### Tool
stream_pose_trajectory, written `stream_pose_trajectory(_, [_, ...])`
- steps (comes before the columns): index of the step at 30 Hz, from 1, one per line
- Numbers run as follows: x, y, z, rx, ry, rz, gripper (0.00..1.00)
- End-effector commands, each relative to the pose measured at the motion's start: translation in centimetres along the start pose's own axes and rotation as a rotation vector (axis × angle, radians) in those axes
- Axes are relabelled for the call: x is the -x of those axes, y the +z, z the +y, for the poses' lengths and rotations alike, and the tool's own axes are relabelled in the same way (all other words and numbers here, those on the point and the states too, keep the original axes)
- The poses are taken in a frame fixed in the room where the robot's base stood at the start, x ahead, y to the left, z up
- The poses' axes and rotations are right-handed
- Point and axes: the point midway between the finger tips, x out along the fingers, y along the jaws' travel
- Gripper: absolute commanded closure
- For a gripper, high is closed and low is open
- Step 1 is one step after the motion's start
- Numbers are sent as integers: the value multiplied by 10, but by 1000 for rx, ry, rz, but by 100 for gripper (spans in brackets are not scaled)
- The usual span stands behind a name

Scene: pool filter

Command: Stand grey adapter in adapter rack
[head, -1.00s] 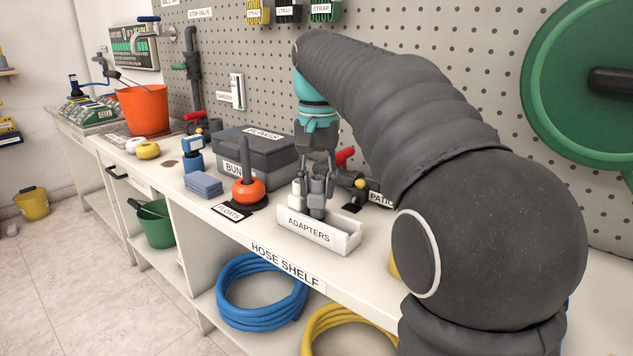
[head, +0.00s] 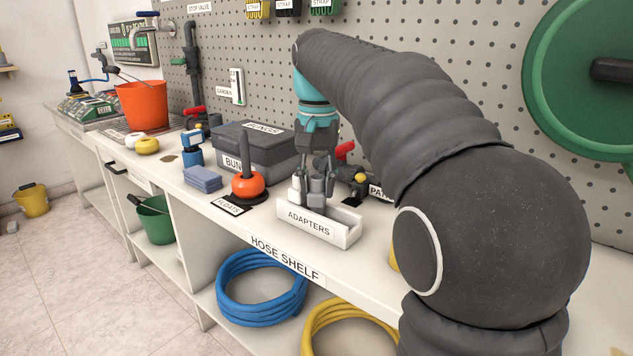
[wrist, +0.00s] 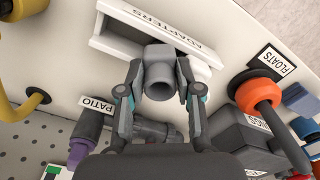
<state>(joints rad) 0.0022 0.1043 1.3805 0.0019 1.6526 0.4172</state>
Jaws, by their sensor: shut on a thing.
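The grey adapter (wrist: 159,76) is upright between my gripper's fingers, its round open mouth facing the wrist camera. My gripper (head: 318,188) is shut on it at the adapter rack. The adapter rack (head: 345,233) is a white tray labelled ADAPTERS on the bench; it also shows in the wrist view (wrist: 115,42). The grey adapter stands at the left part of the rack, and its lower end is hidden behind the rack's front wall, so I cannot tell whether it touches the floor. A white fitting (head: 296,190) is just left of it in the rack.
An orange float (head: 248,187) on a dark stand is left of the rack. Grey bung boxes (head: 262,148) stand behind it. A valve with a red handle (head: 345,151) is behind the rack. The rack's right part looks empty.

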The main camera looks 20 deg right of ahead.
Motion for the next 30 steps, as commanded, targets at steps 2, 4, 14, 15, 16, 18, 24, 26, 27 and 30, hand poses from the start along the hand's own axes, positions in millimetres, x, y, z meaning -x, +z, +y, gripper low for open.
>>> stream_pose_trajectory(2, [-1,0,0,0,2,-4,100])
stream_pose_trajectory(4, [0,0,0,0,2,-4,100])
stream_pose_trajectory(14, [10,0,0,0,2,-4,100])
stream_pose_trajectory(15, [10,0,0,0,2,-4,100])
stream_pose_trajectory(16, [11,0,0,0,2,-4,100])
stream_pose_trajectory(18, [11,0,0,0,2,-4,100])
stream_pose_trajectory(24, [11,0,0,0,1,-3,100])
stream_pose_trajectory(26, [11,0,0,0,1,-3,100])
stream_pose_trajectory(27, [11,0,0,0,1,-3,100])
stream_pose_trajectory(30, [11,0,0,0,1,-3,100])
